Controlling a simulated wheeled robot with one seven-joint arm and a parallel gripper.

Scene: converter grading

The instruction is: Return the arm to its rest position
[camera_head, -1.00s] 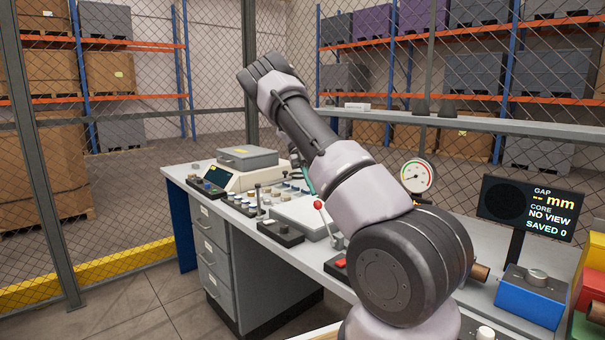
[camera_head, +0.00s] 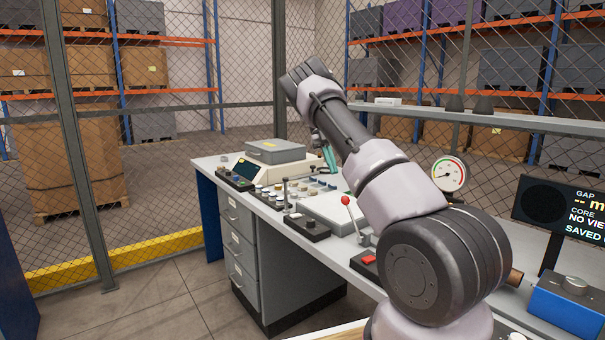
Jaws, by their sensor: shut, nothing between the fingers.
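My arm rises from the bottom right of the head view, bent at a raised elbow, and crosses in front of the bench (camera_head: 262,208). My gripper (camera_head: 331,166) shows only in small part beyond the arm, as teal fingers under a dark body. It is shut and empty, pointing down above the far part of the bench. The rest of the gripper and the forearm is mostly hidden behind the upper arm.
The bench carries a grey case (camera_head: 275,151), a control box with a screen (camera_head: 247,170), a red-knobbed lever (camera_head: 346,201), a dial gauge (camera_head: 448,173), a blue box (camera_head: 568,303) and a display (camera_head: 565,213). Mesh fencing stands behind. Floor at left is clear.

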